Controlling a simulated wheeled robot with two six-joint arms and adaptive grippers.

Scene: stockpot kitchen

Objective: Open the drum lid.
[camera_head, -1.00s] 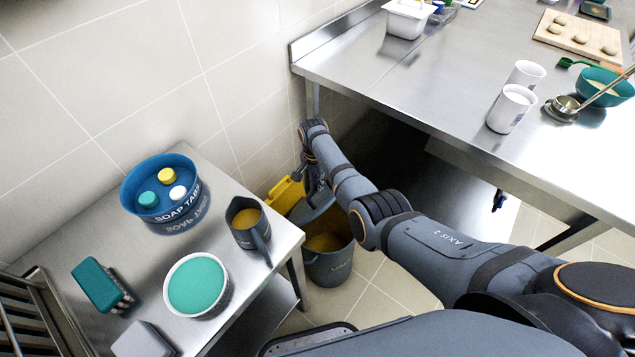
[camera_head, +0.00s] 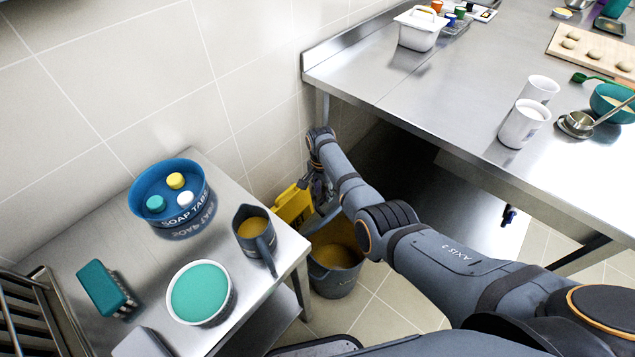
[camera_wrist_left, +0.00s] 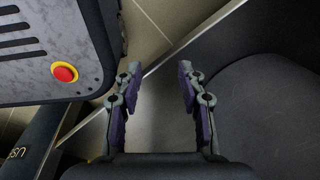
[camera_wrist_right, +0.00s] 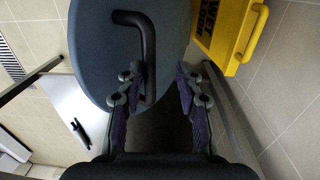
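The grey drum (camera_head: 335,279) stands on the floor between the side table and the steel counter. Its mouth is partly uncovered, with orange-yellow contents showing. The blue-grey lid (camera_head: 325,219) is tilted up at the far side of the mouth; whether it touches the rim is unclear. In the right wrist view the lid (camera_wrist_right: 105,45) shows its black bar handle (camera_wrist_right: 148,50). My right gripper (camera_wrist_right: 162,88) is open, with the handle's lower end between its fingers, close to the left one. My left gripper (camera_wrist_left: 158,85) is open and empty, outside the head view.
A yellow floor sign (camera_head: 293,205) stands right behind the drum by the wall. A side table (camera_head: 228,195) with a soap-tabs tub (camera_head: 150,205), a jug (camera_head: 250,232) and a white tub (camera_head: 226,300) is at left. The steel counter (camera_head: 400,95) overhangs at right.

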